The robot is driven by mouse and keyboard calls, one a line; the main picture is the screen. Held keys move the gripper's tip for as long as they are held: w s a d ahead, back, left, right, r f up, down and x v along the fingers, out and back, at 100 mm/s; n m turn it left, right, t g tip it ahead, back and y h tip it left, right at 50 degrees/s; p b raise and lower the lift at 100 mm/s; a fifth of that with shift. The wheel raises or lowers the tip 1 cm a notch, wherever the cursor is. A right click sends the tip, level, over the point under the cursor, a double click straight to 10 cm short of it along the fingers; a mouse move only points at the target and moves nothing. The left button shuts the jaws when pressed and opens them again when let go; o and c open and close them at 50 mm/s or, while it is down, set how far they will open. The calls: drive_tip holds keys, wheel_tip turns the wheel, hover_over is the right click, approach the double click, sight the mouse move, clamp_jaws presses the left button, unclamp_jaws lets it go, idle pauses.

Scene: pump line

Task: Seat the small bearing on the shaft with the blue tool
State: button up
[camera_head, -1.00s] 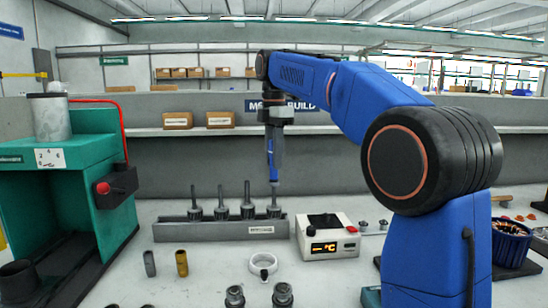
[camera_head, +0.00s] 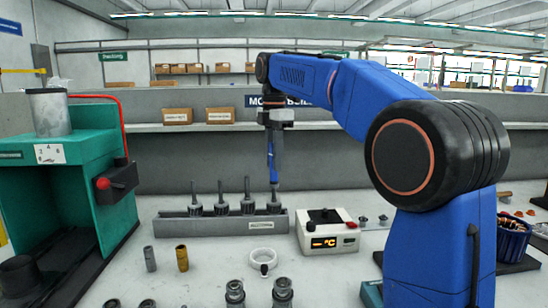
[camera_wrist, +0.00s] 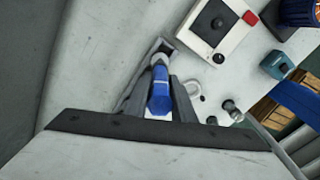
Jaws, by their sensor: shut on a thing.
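My gripper (camera_head: 272,143) is shut on the blue tool (camera_head: 272,168), which hangs nearly upright from it. In the wrist view the tool (camera_wrist: 160,92) lies between the two grey fingers (camera_wrist: 159,100). The tool's lower end is at the top of the rightmost shaft (camera_head: 274,207) in the grey rack (camera_head: 172,229) and appears in line with it. I cannot tell how far the tool has gone over this shaft. Its tip is hidden in the wrist view, and no small bearing can be made out there.
A white heater (camera_head: 318,240) with a lit display stands right of the rack, with small parts (camera_head: 362,221) beside it. A white ring (camera_head: 262,255), a grey sleeve (camera_head: 150,260) and a brass sleeve (camera_head: 182,259) stand in front. A green press (camera_head: 60,190) is at left.

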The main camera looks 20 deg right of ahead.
sight(274, 179)
drive_tip(key=shift+f, duration=2.15)
drive_tip(key=shift+r, duration=0.15)
drive_tip(key=shift+r, duration=4.15)
